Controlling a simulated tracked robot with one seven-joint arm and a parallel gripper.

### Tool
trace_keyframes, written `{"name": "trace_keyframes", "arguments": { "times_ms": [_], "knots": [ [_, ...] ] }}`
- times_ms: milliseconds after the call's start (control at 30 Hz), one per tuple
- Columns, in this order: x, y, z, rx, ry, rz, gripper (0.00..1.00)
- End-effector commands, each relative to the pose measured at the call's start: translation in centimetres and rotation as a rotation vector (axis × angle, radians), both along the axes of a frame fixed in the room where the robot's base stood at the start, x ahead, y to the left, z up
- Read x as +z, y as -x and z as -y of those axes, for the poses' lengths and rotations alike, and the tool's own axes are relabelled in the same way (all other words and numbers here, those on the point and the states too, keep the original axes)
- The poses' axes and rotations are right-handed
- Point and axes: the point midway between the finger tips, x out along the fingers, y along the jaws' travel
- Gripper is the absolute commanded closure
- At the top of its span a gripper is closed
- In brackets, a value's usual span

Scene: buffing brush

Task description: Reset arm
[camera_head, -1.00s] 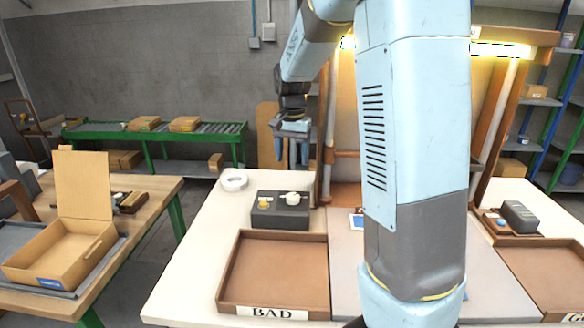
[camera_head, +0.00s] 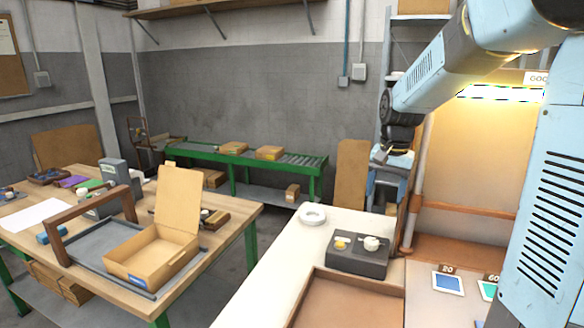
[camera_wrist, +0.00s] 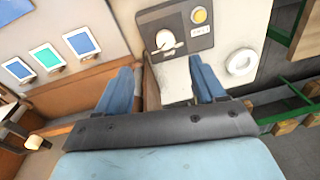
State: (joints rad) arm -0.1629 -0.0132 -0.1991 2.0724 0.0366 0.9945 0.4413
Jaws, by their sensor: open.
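My gripper (camera_wrist: 165,85) is open and empty in the wrist view, its two blue fingers apart with the bench below and beyond them. In the head view my gripper (camera_head: 386,190) hangs at the end of my raised arm, pointing down, above and behind the dark control box (camera_head: 358,256). That box has a yellow button and a white knob, and it also shows at the top of the wrist view (camera_wrist: 187,49). My arm fills the right of the head view and hides part of the bench.
A white tape ring (camera_head: 312,217) lies beside the box. A brown tray (camera_head: 345,300) is in front. Coloured cards (camera_head: 448,284) lie to the right. On the left, a wooden table (camera_head: 235,211) holds an open cardboard box (camera_head: 150,262). A green roller conveyor (camera_head: 300,160) stands behind.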

Motion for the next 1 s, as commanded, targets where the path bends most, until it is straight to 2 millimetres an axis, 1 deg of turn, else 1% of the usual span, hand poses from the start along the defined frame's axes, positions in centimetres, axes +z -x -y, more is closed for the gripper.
{"name": "trace_keyframes", "arguments": {
  "times_ms": [33,200,467,733,1000],
  "knots": [
    [0.8,1.1,0.0,0.019,-0.003,0.020,0.31],
    [2.7,4.5,-0.1,0.089,-0.004,0.080,0.31],
    [4.8,9.8,-0.2,0.195,0.014,0.172,0.31],
    [5.8,15.3,-0.5,0.303,0.056,0.266,0.31],
    [5.8,20.3,-0.8,0.405,0.119,0.351,0.31]
  ]
}}
